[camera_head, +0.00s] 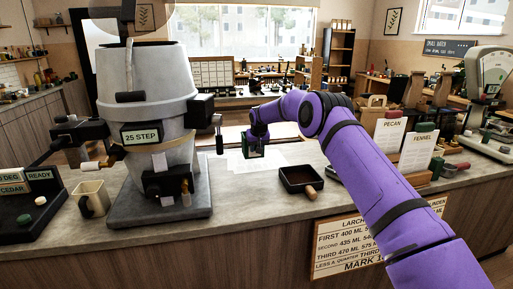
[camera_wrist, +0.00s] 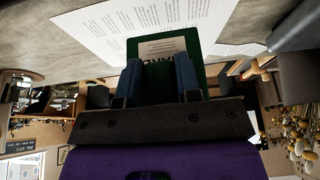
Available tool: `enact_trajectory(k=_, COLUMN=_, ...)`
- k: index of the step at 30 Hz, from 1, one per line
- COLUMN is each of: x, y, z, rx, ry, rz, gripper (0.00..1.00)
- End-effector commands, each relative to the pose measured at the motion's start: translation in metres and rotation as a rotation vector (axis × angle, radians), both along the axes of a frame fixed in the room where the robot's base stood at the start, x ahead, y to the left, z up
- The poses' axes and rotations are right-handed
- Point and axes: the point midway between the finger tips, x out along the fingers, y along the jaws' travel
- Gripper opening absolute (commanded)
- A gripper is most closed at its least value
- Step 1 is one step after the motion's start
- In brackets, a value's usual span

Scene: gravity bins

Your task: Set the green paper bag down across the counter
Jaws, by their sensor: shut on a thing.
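The green paper bag (camera_head: 253,151) hangs below my gripper (camera_head: 257,137) in the head view, above the grey counter (camera_head: 228,189) beyond the dark tray. In the wrist view the bag (camera_wrist: 165,47) shows dark green with a pale printed label, between the two blue fingers of my gripper (camera_wrist: 161,75). The fingers are shut on it. Whether the bag's base touches the counter cannot be told. Its lower part is partly hidden by the gripper in the wrist view.
Printed sheets (camera_head: 262,160) lie on the counter under and behind the bag. A dark square tray with a wooden handle (camera_head: 299,179) stands just right. A large grey machine (camera_head: 150,125) stands left. Cards marked PECAN (camera_head: 389,135) and FENNEL (camera_head: 418,150) stand right, beyond my purple arm.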

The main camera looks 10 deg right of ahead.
Motion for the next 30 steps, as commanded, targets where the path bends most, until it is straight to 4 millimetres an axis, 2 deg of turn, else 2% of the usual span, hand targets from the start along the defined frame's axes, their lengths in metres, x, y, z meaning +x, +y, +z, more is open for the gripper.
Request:
enact_trajectory(k=18, x=0.000, y=0.000, z=-0.052, rx=0.000, ry=0.000, rz=-0.001, gripper=0.00)
enact_trajectory(k=30, x=0.000, y=0.000, z=-0.056, rx=0.000, ry=-0.001, rz=-0.001, gripper=0.00)
